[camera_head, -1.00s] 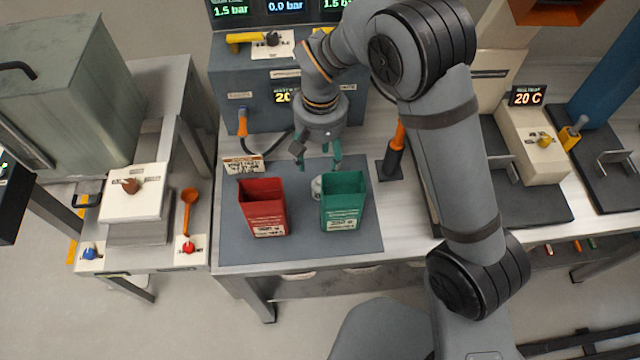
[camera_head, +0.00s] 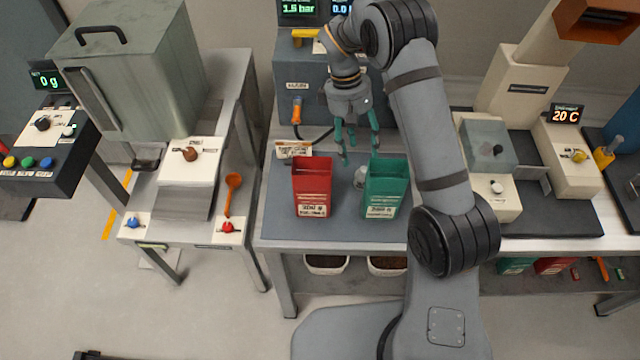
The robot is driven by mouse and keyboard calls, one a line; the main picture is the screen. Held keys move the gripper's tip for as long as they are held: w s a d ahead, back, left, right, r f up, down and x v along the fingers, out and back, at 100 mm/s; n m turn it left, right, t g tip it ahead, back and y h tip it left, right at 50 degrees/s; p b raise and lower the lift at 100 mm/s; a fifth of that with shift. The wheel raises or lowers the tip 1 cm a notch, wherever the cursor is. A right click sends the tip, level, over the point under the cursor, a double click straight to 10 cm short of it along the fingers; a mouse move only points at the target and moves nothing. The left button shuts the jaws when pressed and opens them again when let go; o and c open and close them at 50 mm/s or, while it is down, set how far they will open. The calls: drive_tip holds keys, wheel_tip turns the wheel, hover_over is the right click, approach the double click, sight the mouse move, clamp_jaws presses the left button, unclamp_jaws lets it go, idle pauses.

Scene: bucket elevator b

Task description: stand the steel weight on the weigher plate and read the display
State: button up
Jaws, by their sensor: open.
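A small silvery object (camera_head: 360,178), probably the steel weight, stands on the grey mat (camera_head: 345,228) between the red and green buckets, partly hidden by the green one. My gripper (camera_head: 357,146) has its teal fingers apart and empty, above and behind that object in the picture. A green-lit display (camera_head: 45,78) at far left reads 0 g, above a dark console (camera_head: 50,150) with coloured buttons. I cannot clearly identify the weigher plate; a small dark tray-like part (camera_head: 146,164) shows beside the hopper stand.
The red bucket (camera_head: 312,190) and green bucket (camera_head: 387,190) stand close to the gripper. A blue-grey cabinet (camera_head: 300,100) is behind it. A large grey-green box (camera_head: 130,70) and an orange spoon (camera_head: 231,192) are left. The mat's front strip is clear.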

sight(362, 168)
drive_tip(key=x, duration=0.4)
drive_tip(key=shift+d+f+p, duration=0.25)
drive_tip(key=shift+d+p, duration=0.15)
drive_tip(key=shift+p+x, duration=1.15)
drive_tip(key=shift+x, duration=1.6)
drive_tip(key=shift+w+a, duration=0.1)
drive_tip(key=shift+w, duration=0.05)
drive_tip(key=shift+c, duration=0.7)
clamp_jaws()
